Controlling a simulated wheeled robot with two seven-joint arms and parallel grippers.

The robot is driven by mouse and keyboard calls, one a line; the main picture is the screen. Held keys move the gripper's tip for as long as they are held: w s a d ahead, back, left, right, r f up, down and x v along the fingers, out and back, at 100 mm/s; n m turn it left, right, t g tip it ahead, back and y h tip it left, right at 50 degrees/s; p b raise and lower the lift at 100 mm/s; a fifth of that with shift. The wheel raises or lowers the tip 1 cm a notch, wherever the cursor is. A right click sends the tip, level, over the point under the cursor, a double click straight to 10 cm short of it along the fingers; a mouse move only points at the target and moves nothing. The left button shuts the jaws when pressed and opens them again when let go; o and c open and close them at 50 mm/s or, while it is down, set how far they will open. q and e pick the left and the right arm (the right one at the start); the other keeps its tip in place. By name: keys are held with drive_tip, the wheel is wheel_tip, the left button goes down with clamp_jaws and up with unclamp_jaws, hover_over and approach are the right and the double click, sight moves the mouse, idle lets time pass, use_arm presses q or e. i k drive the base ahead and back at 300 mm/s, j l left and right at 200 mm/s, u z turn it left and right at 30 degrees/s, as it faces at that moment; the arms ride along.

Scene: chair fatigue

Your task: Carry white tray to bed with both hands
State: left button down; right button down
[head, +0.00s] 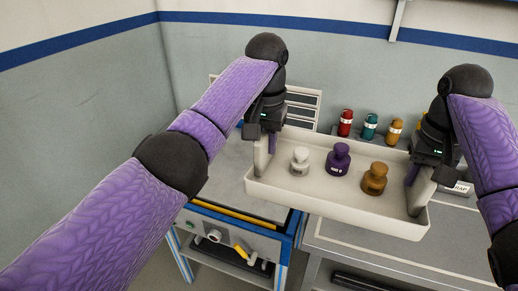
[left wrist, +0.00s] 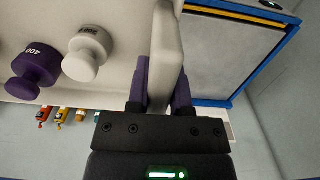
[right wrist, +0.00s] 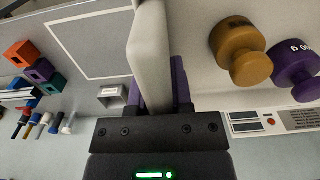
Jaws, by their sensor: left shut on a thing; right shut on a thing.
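The white tray (head: 330,207) is held up in front of me, roughly level, with a white weight (head: 299,162), a purple weight (head: 337,161) and a brown weight (head: 374,179) standing in it. My left gripper (head: 264,145) is shut on the tray's left end wall; in the left wrist view its purple fingers (left wrist: 162,90) straddle that wall. My right gripper (head: 416,180) is shut on the right end wall, with its fingers (right wrist: 160,90) on both sides of it in the right wrist view. I cannot identify a bed by name; a blue-framed machine with a flat grey top (head: 228,168) stands at the left below the tray.
A grey bench (head: 350,240) lies below and right of the tray. Red (head: 346,122), teal (head: 370,126) and orange (head: 394,131) objects stand behind the tray. A wall is at the left and back. In the right wrist view, coloured blocks (right wrist: 32,66) and several small tools lie on the bench.

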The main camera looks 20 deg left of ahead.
sight(246, 163)
drive_tip(key=j, duration=0.75)
drive_tip(key=i+j, duration=0.1)
drive_tip(key=j, duration=0.65)
